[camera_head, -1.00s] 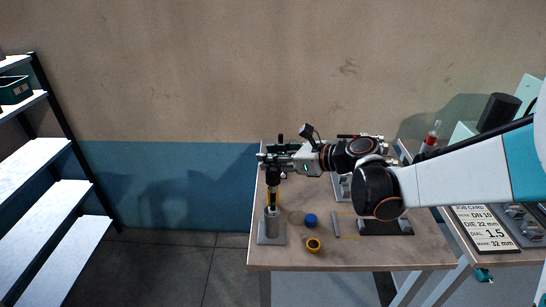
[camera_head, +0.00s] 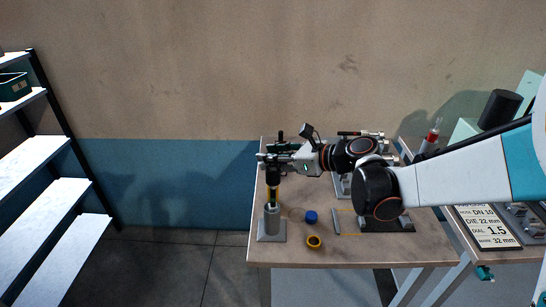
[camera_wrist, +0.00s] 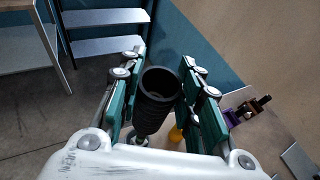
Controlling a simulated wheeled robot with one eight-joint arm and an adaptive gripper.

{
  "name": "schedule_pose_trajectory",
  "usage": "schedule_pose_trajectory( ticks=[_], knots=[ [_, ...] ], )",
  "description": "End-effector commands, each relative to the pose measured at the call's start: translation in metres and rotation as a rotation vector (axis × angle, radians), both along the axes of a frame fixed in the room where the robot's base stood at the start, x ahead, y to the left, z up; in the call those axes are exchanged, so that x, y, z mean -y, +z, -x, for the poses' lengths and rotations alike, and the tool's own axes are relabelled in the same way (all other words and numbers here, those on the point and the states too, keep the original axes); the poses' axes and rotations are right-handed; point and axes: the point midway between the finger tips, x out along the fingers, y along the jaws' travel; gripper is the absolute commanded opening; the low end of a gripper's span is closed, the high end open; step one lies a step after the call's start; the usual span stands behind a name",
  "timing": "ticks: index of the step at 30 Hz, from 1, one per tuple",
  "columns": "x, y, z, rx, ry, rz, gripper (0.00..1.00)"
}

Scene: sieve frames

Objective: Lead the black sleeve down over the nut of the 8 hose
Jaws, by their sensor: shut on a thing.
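My gripper (camera_head: 274,160) is shut on the black sleeve (camera_wrist: 155,100), a ribbed, hollow black tube. In the wrist view the sleeve sits between the green fingers of my gripper (camera_wrist: 160,82), its open end facing the camera. In the head view the sleeve (camera_head: 273,178) hangs upright below the fingers. The nut and any marking are too small to make out. I cannot tell whether the sleeve's lower end touches the hose end.
A thin grey bar (camera_head: 336,221) lies farther right. A job card (camera_head: 487,226) is at the far right. White shelves (camera_head: 45,185) stand left, across open floor.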

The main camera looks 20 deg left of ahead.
Motion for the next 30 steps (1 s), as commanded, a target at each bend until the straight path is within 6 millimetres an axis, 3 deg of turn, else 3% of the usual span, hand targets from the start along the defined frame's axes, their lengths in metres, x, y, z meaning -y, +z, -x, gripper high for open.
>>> schedule_pose_trajectory(
  ticks=[15,16,18,30],
  knots=[
    [0.0,-0.0069,0.0,0.0,0.0,0.0,0.12],
    [0.0,-0.0069,0.0,0.0,0.0,0.0,0.38],
    [0.0,-0.0069,0.0,0.0,0.0,0.0,0.54],
    [0.0031,-0.0059,0.0006,0.0,-0.001,0.0,0.55]
  ],
)
